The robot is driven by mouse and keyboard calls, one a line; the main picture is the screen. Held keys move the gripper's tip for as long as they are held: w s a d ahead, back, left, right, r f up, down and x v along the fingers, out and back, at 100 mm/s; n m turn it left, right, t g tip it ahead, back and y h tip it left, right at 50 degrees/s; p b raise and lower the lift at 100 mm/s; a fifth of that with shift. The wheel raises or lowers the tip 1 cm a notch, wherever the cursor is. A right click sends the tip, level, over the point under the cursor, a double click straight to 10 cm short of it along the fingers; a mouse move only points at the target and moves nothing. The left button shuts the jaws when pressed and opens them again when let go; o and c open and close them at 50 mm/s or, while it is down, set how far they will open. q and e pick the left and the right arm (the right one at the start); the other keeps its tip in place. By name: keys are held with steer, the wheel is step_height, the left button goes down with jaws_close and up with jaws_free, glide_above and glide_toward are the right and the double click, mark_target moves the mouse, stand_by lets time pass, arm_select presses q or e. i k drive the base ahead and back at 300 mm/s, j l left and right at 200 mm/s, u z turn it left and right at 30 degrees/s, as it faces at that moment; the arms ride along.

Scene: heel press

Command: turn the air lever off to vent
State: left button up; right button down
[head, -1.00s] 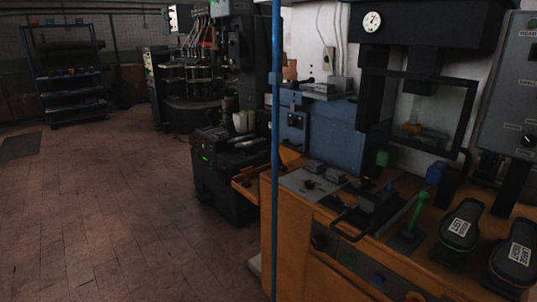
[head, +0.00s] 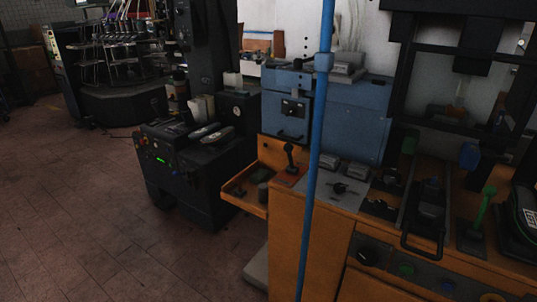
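No lever in view is labelled clearly enough for me to tell which one is the air lever. A small black upright lever (head: 290,156) stands on a reddish plate at the left end of the orange bench. A dark knob or short handle (head: 339,188) lies on a grey plate right of the blue post. A green-handled lever (head: 486,207) leans upright in a dark slotted base at the right. The blue cabinet (head: 292,107) carries a dark switch plate on its front. Neither of my grippers is in view.
A thin blue post (head: 311,170) stands in front of the orange bench (head: 312,235). A black machine (head: 190,165) stands to its left. A black press frame (head: 398,80) rises at the right. The brick floor (head: 90,220) at the left is clear.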

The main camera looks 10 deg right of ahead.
mark_target(288, 147)
steer(key=i+j, duration=0.2)
steer(key=j, duration=0.15)
steer(key=i+j+z, duration=0.15)
steer(key=j, duration=0.2)
steer(key=i+j, duration=0.15)
steer(key=j, duration=0.2)
steer(key=i+j+z, duration=0.1)
steer(key=j, duration=0.3)
steer(key=i+j+z, duration=0.1)
steer(key=j, duration=0.3)
steer(key=i, duration=0.1)
